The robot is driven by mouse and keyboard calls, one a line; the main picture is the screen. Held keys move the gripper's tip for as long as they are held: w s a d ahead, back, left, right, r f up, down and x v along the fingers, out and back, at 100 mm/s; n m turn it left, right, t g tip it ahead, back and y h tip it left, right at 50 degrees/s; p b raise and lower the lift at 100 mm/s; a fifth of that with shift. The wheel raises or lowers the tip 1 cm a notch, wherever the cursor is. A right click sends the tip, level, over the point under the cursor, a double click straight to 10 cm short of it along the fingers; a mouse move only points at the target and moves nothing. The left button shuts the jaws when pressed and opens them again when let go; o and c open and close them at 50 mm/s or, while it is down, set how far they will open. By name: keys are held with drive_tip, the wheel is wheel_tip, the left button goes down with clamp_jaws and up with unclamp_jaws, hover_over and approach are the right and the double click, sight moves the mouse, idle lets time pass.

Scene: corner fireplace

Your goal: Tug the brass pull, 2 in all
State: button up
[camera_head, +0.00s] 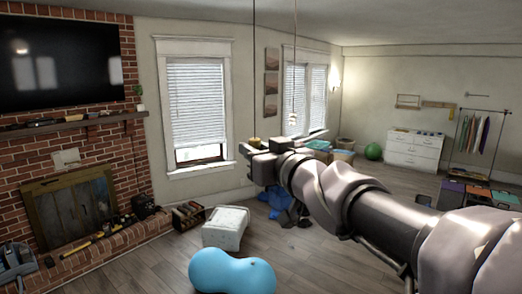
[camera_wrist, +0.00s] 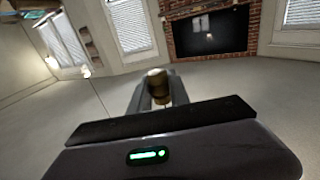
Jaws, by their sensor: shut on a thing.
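The brass pull (camera_head: 255,141) hangs at the end of a dark cord (camera_head: 254,60) that comes down from above. My gripper (camera_head: 256,148) is shut on the brass pull, whose top shows above the jaws in the head view. In the wrist view the brass pull (camera_wrist: 157,78) sits between the two fingers of my gripper (camera_wrist: 157,98). Its lower part is hidden by the jaws in the head view. A second, pale cord with a light-coloured pull (camera_head: 293,116) hangs to the right, apart from my gripper; a pale pull also shows in the wrist view (camera_wrist: 87,71).
A brick fireplace (camera_head: 60,160) with a mantel and a TV (camera_head: 60,58) stands at left. A blue rounded seat (camera_head: 232,273), a white box (camera_head: 225,228) and a toolbox (camera_head: 188,215) are on the floor. A white dresser (camera_head: 414,150) stands at the far right.

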drive_tip(key=shift+f+b, duration=0.35)
drive_tip(key=shift+f, duration=0.3)
idle(0.4)
drive_tip(key=o, duration=1.1)
drive_tip(key=shift+s+r, duration=0.1)
drive_tip(key=shift+c, duration=0.2)
drive_tip(key=shift+d, duration=0.1)
drive_tip(key=v, duration=1.7)
drive_tip(key=shift+s+p, duration=0.2)
drive_tip(key=shift+p, duration=0.15)
